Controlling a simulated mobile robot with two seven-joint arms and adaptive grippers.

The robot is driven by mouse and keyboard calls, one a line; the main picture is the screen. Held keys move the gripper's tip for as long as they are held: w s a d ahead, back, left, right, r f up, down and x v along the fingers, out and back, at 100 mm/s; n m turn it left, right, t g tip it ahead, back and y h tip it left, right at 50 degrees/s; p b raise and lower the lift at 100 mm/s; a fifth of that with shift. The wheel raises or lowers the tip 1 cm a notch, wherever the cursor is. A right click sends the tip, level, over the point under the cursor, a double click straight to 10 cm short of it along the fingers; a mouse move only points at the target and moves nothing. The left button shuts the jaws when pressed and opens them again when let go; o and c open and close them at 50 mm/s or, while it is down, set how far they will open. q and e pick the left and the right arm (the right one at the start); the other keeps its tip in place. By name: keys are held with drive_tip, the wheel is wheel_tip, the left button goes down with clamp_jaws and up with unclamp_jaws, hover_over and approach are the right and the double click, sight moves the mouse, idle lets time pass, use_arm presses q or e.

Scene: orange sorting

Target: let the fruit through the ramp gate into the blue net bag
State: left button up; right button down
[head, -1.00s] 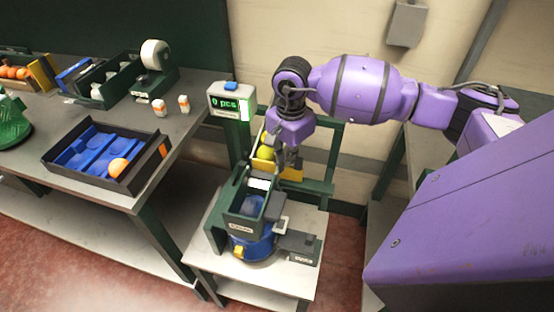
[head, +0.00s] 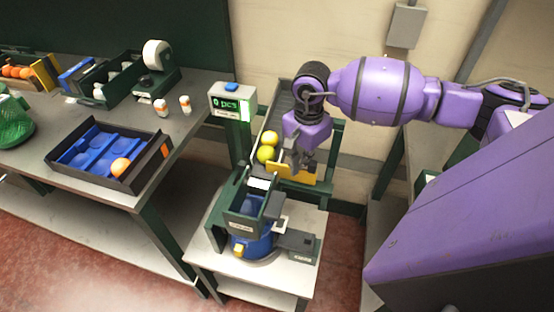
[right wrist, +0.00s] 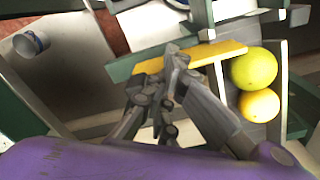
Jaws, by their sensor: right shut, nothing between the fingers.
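Two yellow fruits, an upper one (head: 270,138) and a lower one (head: 265,154), lie one behind the other in the ramp (head: 284,100); both also show in the right wrist view (right wrist: 254,68). The yellow gate plate (head: 306,177) sticks out to the right of the lower fruit; I cannot tell whether it still blocks the channel. My right gripper (head: 301,170) is shut and empty, close to the plate; whether they touch is unclear. In the right wrist view its fingers (right wrist: 172,52) reach the plate (right wrist: 205,56). The blue net bag (head: 262,243) hangs below the green hopper (head: 245,205). My left gripper is out of view.
The counter display (head: 232,103) reads 0 pcs and stands left of the ramp. The left table holds a black tray (head: 158,164) with blue inserts and one orange (head: 120,166). Floor lies between table and stand.

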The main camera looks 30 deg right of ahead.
sight(316, 163)
drive_tip(key=shift+s+d+p, duration=0.4)
drive_tip(key=shift+s+d, duration=0.7)
drive_tip(key=shift+s, duration=0.25)
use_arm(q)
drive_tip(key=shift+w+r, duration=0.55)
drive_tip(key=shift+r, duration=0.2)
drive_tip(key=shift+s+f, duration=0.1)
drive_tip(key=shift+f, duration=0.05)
use_arm(e)
drive_tip(key=shift+f, duration=0.1)
drive_tip(key=shift+w+a+b, duration=0.4)
drive_tip(key=shift+w+r+p, duration=0.15)
drive_tip(key=shift+r+p, duration=0.45)
drive_tip(key=shift+r, duration=1.4)
drive_tip(key=shift+r+p, duration=0.35)
drive_tip(key=shift+r, duration=1.8)
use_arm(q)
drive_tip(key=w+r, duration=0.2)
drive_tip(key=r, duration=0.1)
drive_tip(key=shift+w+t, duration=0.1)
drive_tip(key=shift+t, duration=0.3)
use_arm(e)
drive_tip(key=shift+f, duration=0.1)
